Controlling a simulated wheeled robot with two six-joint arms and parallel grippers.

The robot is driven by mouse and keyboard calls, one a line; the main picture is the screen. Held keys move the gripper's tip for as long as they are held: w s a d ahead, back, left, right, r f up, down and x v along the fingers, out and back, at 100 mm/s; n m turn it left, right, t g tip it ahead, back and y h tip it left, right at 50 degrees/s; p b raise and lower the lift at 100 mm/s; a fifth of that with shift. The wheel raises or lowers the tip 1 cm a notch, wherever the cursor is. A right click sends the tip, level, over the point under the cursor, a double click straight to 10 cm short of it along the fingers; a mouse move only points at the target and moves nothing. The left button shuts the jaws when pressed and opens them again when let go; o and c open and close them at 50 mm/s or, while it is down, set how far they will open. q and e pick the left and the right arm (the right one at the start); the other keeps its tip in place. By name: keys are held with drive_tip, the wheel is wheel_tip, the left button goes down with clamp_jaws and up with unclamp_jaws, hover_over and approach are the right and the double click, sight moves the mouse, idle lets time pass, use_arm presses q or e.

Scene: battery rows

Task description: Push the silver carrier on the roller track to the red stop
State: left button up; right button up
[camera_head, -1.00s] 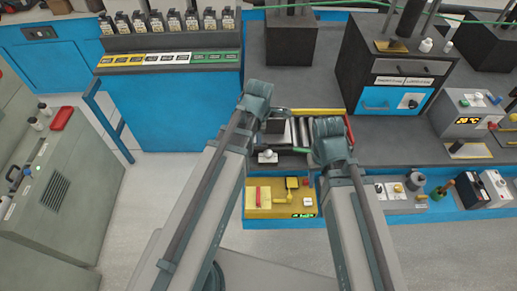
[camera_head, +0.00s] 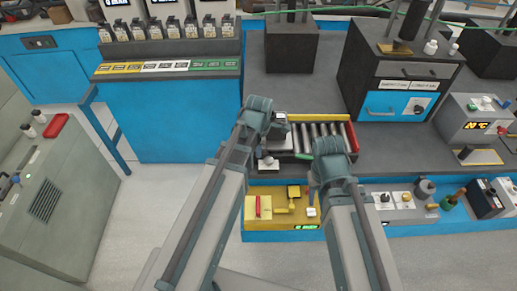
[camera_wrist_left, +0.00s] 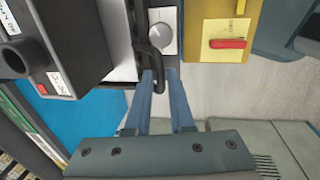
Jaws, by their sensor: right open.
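The roller track (camera_head: 318,137) lies on the dark bench, with its rollers bare in the middle. The red stop (camera_head: 352,136) is at its right end. A dark and silver block (camera_head: 281,128), seemingly the carrier, is at the left end, partly hidden by my left arm. In the left wrist view my left gripper (camera_wrist_left: 165,75) has its fingers apart, beside a black curved handle (camera_wrist_left: 150,60). I cannot tell whether they touch. My right gripper (camera_head: 313,190) is at the bench's front edge, mostly hidden by its arm, clear of the carrier.
A round silver knob (camera_wrist_left: 162,36) is just beyond the left fingers. A yellow panel (camera_head: 282,208) with a red lever stands in front of the track. A black box (camera_wrist_left: 65,40) is close on the left in the wrist view. A dark cabinet (camera_head: 405,70) stands behind right.

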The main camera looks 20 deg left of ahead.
use_arm(q)
clamp_jaws()
idle(1.1)
